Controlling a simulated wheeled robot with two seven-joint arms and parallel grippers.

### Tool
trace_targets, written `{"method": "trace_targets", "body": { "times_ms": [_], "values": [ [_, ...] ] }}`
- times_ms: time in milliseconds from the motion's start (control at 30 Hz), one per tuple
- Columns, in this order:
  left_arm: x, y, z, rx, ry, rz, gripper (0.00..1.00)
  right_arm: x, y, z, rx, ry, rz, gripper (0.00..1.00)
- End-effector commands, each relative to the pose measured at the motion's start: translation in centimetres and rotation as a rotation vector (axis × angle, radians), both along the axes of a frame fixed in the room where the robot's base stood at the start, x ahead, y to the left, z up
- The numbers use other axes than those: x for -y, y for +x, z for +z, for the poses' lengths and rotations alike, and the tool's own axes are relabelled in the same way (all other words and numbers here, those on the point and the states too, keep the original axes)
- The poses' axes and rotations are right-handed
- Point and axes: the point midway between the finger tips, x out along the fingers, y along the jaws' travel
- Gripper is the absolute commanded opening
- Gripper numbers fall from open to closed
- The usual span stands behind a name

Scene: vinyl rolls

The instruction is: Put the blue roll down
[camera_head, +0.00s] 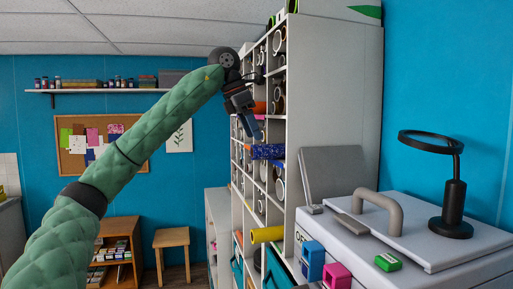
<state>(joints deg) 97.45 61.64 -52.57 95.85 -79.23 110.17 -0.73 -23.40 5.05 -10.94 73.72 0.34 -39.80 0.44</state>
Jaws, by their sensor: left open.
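My left gripper (253,122) reaches from the left to the front of the tall white cubby shelf (331,87). Its fingers point downward and it is open. The blue roll (267,151), dark and speckled, sticks out of a cubby just below the fingertips. The roll lies roughly level. A small gap seems to separate it from the fingers, but I cannot tell whether they touch. The roll's inner end is hidden in the shelf. My right gripper is not in view.
An orange roll (257,107) lies beside the gripper. A yellow roll (266,234) sticks out lower on the shelf. Several other rolls fill the cubbies. At right, a grey case (432,229) bears a black ring lamp (454,190). A wooden stool (171,239) stands behind.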

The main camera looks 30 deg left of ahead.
Motion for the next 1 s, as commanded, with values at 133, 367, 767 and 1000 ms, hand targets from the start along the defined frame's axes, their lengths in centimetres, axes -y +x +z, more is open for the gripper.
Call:
{"method": "trace_targets", "body": {
  "times_ms": [133,367,767,1000],
  "values": [
    [-0.6,-0.8,2.4,0.003,-0.001,-0.001,0.62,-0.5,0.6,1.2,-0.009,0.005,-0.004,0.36],
    [-1.3,-1.6,4.8,0.001,-0.001,0.000,0.62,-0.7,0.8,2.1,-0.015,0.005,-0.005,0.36],
    [-1.7,-2.0,6.1,-0.001,0.000,0.000,0.62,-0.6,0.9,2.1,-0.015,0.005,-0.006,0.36],
    [-1.7,-2.0,6.1,-0.001,0.000,0.000,0.62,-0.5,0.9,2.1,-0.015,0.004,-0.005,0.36]
  ]
}}
